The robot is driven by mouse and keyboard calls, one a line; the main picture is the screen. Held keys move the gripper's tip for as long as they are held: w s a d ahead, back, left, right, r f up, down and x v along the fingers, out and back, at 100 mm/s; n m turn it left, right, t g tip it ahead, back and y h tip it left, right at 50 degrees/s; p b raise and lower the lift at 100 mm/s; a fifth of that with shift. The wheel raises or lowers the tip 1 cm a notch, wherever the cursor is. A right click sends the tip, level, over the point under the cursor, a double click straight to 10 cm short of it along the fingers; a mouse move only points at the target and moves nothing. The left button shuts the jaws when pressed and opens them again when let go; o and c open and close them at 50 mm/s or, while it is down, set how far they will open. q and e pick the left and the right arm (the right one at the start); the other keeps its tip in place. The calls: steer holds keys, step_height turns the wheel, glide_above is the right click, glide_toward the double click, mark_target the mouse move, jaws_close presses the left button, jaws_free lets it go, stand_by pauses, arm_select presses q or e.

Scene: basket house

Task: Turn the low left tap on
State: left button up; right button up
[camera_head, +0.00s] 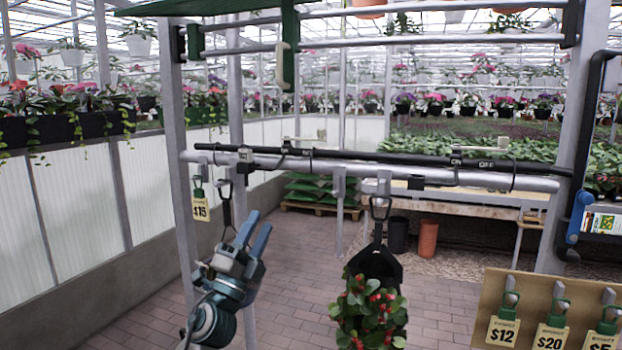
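A black pipe (400,160) runs along a grey rail in the middle of the view. A small pale tap-like fitting (300,139) sits on its left part, beside a small label (245,155) too small to read. A similar fitting (488,142) is on its right part, with "ON" and "OFF" labels. I cannot tell how the left one is set. My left gripper (260,219) points up below the rail's left part, clear of the pipe. Its blue fingers look apart, with nothing seen between them. My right gripper is not in view.
A carabiner with a black strap (227,205) hangs close to my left gripper. A hanging plant with red berries (370,310) is to the right. A price-tag board (480,325) stands at lower right. Metal posts frame the rail. The brick floor (290,290) between is clear.

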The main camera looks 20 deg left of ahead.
arm_select(q)
steer(key=w+d+r+m+g+h, duration=0.2)
steer(key=r+m+g+h, duration=0.45)
steer(key=m, duration=0.45)
steer(key=w+d+r+m+g+h, duration=0.1)
steer(key=d+r+m+g+h, duration=0.1)
steer(key=r+m+g+h, duration=0.6)
steer(key=w+a+r+m+y, duration=0.2)
steer(key=a+r+m+y, duration=0.2)
steer(key=a+m+y, duration=0.15)
steer(key=p+x, duration=0.4)
steer(key=x, duration=0.7)
steer(key=shift+w+y, duration=0.25)
steer(key=shift+y, duration=0.15)
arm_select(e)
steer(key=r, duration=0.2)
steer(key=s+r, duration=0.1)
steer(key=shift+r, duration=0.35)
arm_select(q)
steer(key=shift+d+m+t, duration=0.1)
steer(key=shift+m+t, duration=0.15)
jaws_close()
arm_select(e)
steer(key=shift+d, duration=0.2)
